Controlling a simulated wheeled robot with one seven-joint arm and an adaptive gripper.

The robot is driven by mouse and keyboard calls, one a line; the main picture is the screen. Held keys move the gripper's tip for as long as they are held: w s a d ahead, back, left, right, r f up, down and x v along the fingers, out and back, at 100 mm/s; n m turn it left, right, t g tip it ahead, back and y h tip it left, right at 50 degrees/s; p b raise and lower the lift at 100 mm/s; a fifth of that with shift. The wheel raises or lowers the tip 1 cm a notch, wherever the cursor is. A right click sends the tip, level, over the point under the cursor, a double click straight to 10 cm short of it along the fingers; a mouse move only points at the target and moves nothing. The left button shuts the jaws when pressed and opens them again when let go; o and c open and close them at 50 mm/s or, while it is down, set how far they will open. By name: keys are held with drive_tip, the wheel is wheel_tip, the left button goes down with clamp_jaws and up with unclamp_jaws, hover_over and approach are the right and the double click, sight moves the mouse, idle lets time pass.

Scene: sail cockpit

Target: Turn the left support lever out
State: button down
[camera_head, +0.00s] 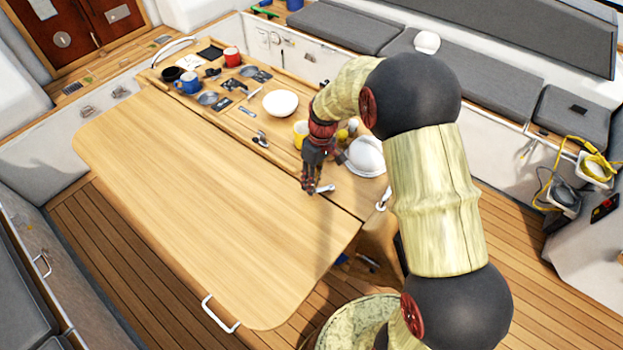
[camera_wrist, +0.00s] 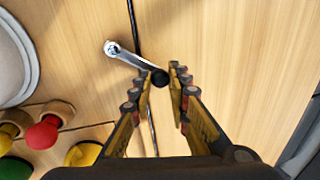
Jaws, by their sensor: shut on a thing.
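The support lever (camera_wrist: 128,58) is a short metal arm with a round pivot end and a black knob (camera_wrist: 160,78). It lies on the wooden table across the dark seam between the leaves. In the head view the lever (camera_head: 325,188) shows as a small grey bar at the table's near right part. My gripper (camera_wrist: 161,76) has its fingertips on both sides of the black knob and is shut on it. In the head view my gripper (camera_head: 309,188) points down at the table, and its fingers partly hide the lever's knob end.
A white dome-shaped dish (camera_head: 366,155) and a yellow mug (camera_head: 300,130) stand close behind my gripper. Red, yellow and green round-topped items (camera_wrist: 42,133) show near it in the wrist view. Mugs and a white bowl (camera_head: 280,103) stand farther back. The left table leaf (camera_head: 200,200) is clear.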

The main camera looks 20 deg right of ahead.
drive_tip(key=s+n, duration=0.1)
drive_tip(key=n, duration=0.1)
drive_tip(key=s+n, duration=0.1)
drive_tip(key=n, duration=0.1)
drive_tip(key=shift+s+d+n+g+h, duration=0.15)
drive_tip(key=shift+s+n+g+h, duration=0.05)
drive_tip(key=shift+n+g+h, duration=0.1)
drive_tip(key=shift+s+d+n, duration=0.2)
drive_tip(key=shift+s+n, duration=0.2)
drive_tip(key=shift+n, duration=0.35)
drive_tip(key=shift+s+d+n, duration=0.2)
drive_tip(key=shift+s+n, duration=0.15)
drive_tip(key=shift+n, duration=0.4)
drive_tip(key=c, duration=1.7)
unclamp_jaws()
drive_tip(key=r, duration=0.4)
drive_tip(key=w+r, duration=0.1)
drive_tip(key=r, duration=0.3)
drive_tip(key=w+d+r, duration=0.1)
drive_tip(key=r, duration=0.2)
drive_tip(key=shift+r, duration=0.4)
